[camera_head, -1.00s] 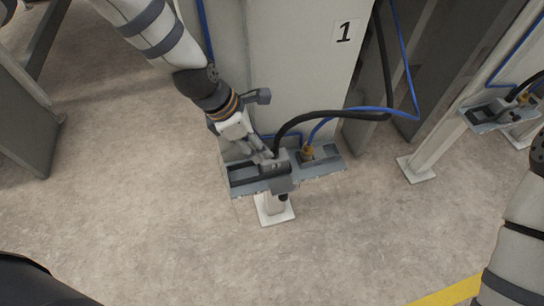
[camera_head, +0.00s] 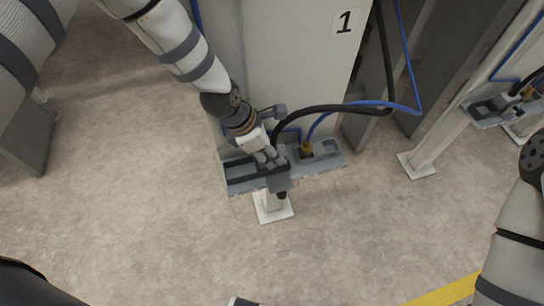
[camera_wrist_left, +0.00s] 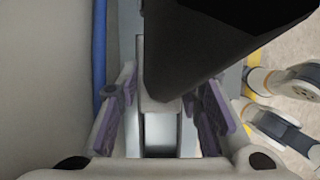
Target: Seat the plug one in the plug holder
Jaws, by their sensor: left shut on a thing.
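The plug one, a grey plug (camera_head: 280,181) with a thick black cable (camera_head: 312,109), is held in my left gripper (camera_head: 269,160). In the left wrist view the two purple-padded fingers (camera_wrist_left: 165,108) flank a grey body (camera_wrist_left: 158,132), and the black cable (camera_wrist_left: 220,45) hides much of it. The plug holder (camera_head: 243,187) is a grey-blue tray with dark recesses on a white post. The plug is over the front middle of the holder, by the left recess; I cannot tell whether it is in the recess or above it. My right gripper is not in view.
A brass-coloured connector (camera_head: 305,149) with a blue cable (camera_head: 345,108) stands in the holder's right part, close to the plug. A white panel marked 1 (camera_head: 300,60) rises behind. A similar station (camera_head: 490,107) stands at the far right.

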